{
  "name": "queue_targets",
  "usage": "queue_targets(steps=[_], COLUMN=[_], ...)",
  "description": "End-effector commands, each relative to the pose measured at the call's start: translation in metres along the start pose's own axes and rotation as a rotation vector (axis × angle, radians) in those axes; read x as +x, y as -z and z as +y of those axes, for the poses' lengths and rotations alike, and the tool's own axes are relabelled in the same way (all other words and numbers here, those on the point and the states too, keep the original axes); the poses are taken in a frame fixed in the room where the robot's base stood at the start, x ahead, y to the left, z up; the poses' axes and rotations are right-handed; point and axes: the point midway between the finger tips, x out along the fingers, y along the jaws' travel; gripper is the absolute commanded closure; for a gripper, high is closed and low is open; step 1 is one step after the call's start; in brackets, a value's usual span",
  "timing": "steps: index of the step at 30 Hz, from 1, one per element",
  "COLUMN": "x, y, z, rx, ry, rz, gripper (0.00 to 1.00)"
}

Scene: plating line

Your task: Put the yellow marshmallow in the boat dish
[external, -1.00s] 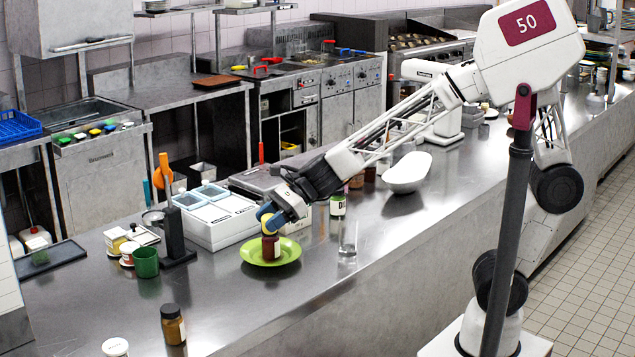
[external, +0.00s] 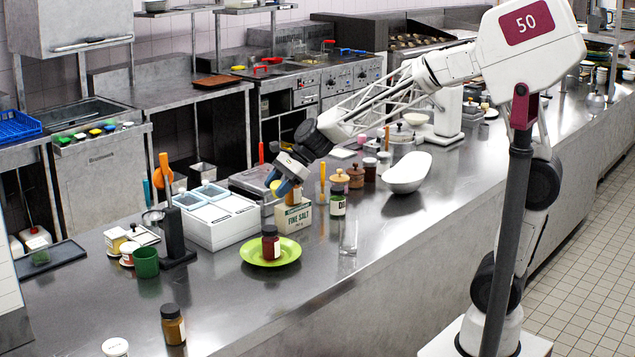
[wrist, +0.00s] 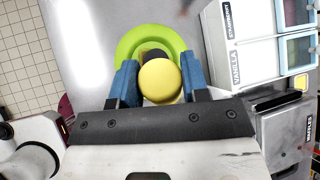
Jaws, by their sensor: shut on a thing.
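The yellow marshmallow (wrist: 160,82) is round and sits between the blue fingers of my gripper (wrist: 160,85) in the wrist view. My gripper is shut on it. In the external view my gripper (external: 287,187) is above the counter, higher than the green plate and near the salt box. The marshmallow is hard to make out there. The white boat dish (external: 408,175) is long and oval and stands on the counter to the right of my gripper, apart from it. It looks empty, though its inside shows only partly. It is not seen in the wrist view.
A green plate (external: 252,259) holds a dark red jar (external: 270,243).

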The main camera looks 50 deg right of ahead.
Motion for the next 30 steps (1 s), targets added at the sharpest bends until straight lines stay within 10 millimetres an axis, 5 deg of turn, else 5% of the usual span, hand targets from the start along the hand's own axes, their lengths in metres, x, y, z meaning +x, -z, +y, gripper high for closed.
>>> queue_targets(steps=[15,30], x=[-0.066,-0.139], y=[0.099,0.194], z=[-0.066,-0.104], rx=[-0.187,-0.385], ry=[-0.026,-0.038], rz=[0.185,0.345], gripper=[0.66,0.66])
